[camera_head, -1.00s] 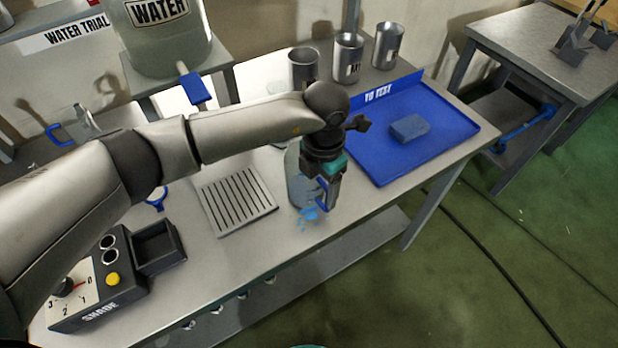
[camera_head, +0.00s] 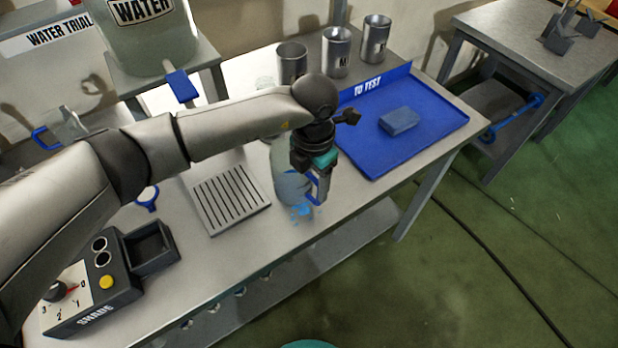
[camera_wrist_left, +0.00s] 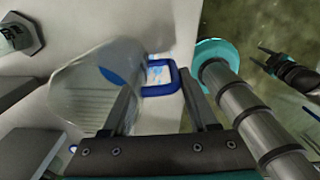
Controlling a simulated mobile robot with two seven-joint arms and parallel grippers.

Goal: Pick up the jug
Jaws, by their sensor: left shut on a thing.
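The jug (camera_head: 287,182) is clear, with blue markings and a blue handle, near the front edge of the steel bench (camera_head: 330,215). My left gripper (camera_head: 316,190) is at the jug's right side, shut on its handle, and partly covers the jug. In the left wrist view the clear jug body (camera_wrist_left: 90,90) lies left of the fingers, and its blue handle (camera_wrist_left: 178,82) shows between and beyond the fingertips. I cannot tell whether the jug's base touches the bench. A dark two-pronged end (camera_wrist_left: 280,65), apparently my right gripper, shows at the wrist view's right.
A slotted drain plate (camera_head: 228,198) lies left of the jug. A blue tray (camera_head: 430,115) with a blue block (camera_head: 399,121) is to its right. Several metal cups (camera_head: 336,52) stand behind. A control box (camera_head: 95,295) sits at front left. A water tank (camera_head: 145,40) stands at back left.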

